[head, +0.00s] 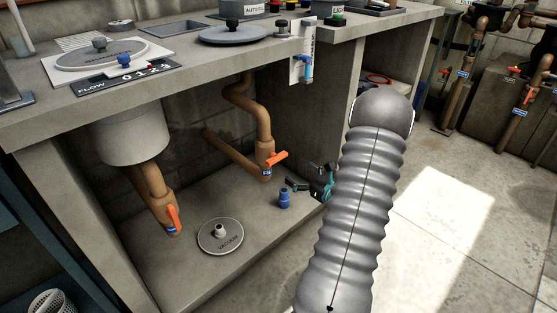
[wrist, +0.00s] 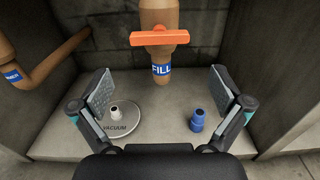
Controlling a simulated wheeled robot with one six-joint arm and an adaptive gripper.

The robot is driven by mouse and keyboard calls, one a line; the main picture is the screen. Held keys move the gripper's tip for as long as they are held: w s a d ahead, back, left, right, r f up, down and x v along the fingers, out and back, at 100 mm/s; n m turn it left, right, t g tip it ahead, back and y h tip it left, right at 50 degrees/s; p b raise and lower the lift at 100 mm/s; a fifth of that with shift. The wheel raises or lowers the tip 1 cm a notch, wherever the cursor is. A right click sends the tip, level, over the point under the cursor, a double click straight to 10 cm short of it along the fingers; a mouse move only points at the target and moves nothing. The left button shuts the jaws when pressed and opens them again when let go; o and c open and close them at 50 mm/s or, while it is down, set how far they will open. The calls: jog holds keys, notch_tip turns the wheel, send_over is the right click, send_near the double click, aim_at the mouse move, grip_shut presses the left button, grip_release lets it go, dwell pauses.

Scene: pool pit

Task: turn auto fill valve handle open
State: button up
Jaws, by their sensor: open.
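The fill valve is a brown pipe fitting with a blue FILL label (wrist: 162,70); it also shows under the counter in the head view (head: 267,173). Its orange handle (wrist: 160,38) lies crosswise to the upright pipe and also shows in the head view (head: 277,158). My gripper (wrist: 160,75) is open and empty, with its two fingers spread to left and right below the handle in the wrist view. It touches neither handle nor pipe. In the head view my gripper (head: 318,184) is right of the valve, partly hidden by my arm.
A round VACUUM plate (head: 220,236) and a blue fitting (head: 284,199) sit on the shelf. Another pipe with an orange handle (head: 174,218) stands at left. Concrete walls and the counter (head: 200,65) enclose the bay; its front is open.

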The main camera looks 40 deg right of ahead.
aim_at(279, 160)
jog(key=w, duration=1)
jog(key=shift+a, duration=0.4)
jog(key=shift+c, duration=0.3)
jog(key=c, duration=0.7)
